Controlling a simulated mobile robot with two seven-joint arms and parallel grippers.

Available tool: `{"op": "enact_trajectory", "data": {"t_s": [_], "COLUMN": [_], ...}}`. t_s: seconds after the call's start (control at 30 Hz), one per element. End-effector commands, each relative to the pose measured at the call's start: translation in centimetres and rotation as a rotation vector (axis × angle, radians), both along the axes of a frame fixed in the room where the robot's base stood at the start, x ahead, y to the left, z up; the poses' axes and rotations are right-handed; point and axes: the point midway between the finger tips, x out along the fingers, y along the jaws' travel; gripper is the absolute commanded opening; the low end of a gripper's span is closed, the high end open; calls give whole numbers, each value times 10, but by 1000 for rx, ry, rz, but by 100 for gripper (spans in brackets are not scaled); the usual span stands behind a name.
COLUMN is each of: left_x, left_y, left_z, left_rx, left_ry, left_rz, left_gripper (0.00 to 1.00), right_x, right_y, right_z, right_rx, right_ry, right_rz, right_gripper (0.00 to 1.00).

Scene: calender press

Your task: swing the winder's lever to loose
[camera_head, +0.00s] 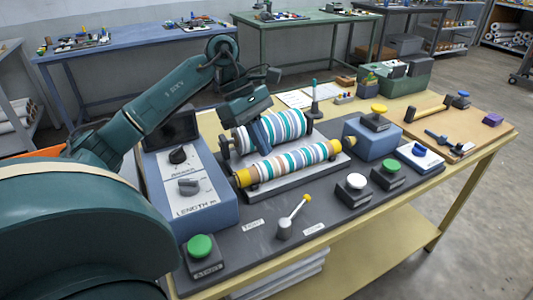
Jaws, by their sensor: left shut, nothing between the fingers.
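The lever (293,217) stands on the dark mat at the front of the bench. Its grey hub is at the lower left and its rod slants up and right to a yellow tip. A small label (252,224) lies left of the hub and another label (313,229) lies right of it; their print is too small to read surely. My left gripper (262,135) is shut and empty, pointing down at the rear striped roll (285,130), well behind the lever. I cannot tell if it touches the roll. My right gripper is not in view.
A second striped roll (295,161) with yellow ends lies between the gripper and the lever. A blue LENGTH box (190,190) with knobs stands left. Green (200,248) and white (356,183) push buttons flank the lever. The mat right around the lever is clear.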

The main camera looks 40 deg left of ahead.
Motion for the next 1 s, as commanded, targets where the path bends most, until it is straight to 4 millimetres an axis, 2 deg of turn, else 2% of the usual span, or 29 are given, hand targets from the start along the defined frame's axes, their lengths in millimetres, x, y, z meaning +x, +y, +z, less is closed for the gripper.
{"op": "enact_trajectory", "data": {"t_s": [0.43, 0.7, 1.0], "left_x": [2, 4, 5], "left_y": [-46, -73, -77], "left_z": [-79, -97, -101], "left_rx": [-2, 0, 1], "left_ry": [4, 2, 1], "left_rz": [-2, 0, 0], "left_gripper": [0, 0, 0], "right_x": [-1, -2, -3], "right_y": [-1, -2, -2], "right_z": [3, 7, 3], "right_rx": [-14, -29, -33], "right_ry": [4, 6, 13], "right_rz": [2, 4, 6], "right_gripper": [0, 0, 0]}}
